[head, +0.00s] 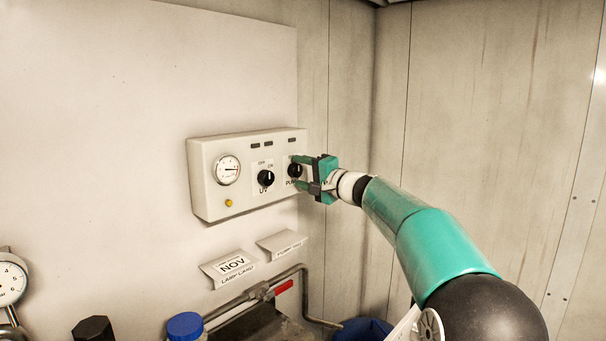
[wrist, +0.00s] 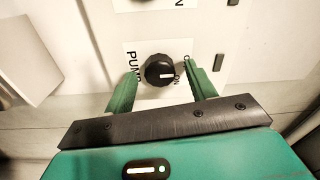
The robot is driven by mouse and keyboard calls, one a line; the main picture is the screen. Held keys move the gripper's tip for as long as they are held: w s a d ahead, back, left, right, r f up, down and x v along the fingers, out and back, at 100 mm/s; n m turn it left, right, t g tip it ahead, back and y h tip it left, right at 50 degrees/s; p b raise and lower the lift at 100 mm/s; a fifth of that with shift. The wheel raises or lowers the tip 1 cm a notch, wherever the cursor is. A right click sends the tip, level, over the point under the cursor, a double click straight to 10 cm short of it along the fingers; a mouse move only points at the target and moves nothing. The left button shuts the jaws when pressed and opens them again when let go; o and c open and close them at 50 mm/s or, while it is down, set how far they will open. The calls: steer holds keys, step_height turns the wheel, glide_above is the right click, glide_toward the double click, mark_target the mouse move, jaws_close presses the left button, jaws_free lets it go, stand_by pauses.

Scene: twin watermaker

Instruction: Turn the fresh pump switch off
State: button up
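The pump switch is a round black knob (head: 294,170) at the right end of a white control box (head: 208,195) on the wall. In the wrist view the knob (wrist: 159,70) sits on a white plate, with a partly covered "PUM" label beside it. Its white mark lies toward the "ON" lettering. My gripper (head: 298,172) is at the box front. In the wrist view my gripper (wrist: 162,85) is open, its two green fingers on either side of the knob with visible gaps. Whether the fingertips reach past the knob face is hard to tell.
A second black knob (head: 265,178), labelled UV, is left of the pump knob. A gauge (head: 228,169) and a yellow button (head: 229,203) are further left. Below are label cards (head: 230,267), a pipe with a red handle (head: 284,287) and a blue-capped bottle (head: 185,325).

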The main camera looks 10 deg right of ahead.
steer(key=v, duration=1.3)
steer(key=shift+s+d, duration=0.2)
steer(key=shift+s, duration=0.15)
steer(key=shift+a, duration=0.1)
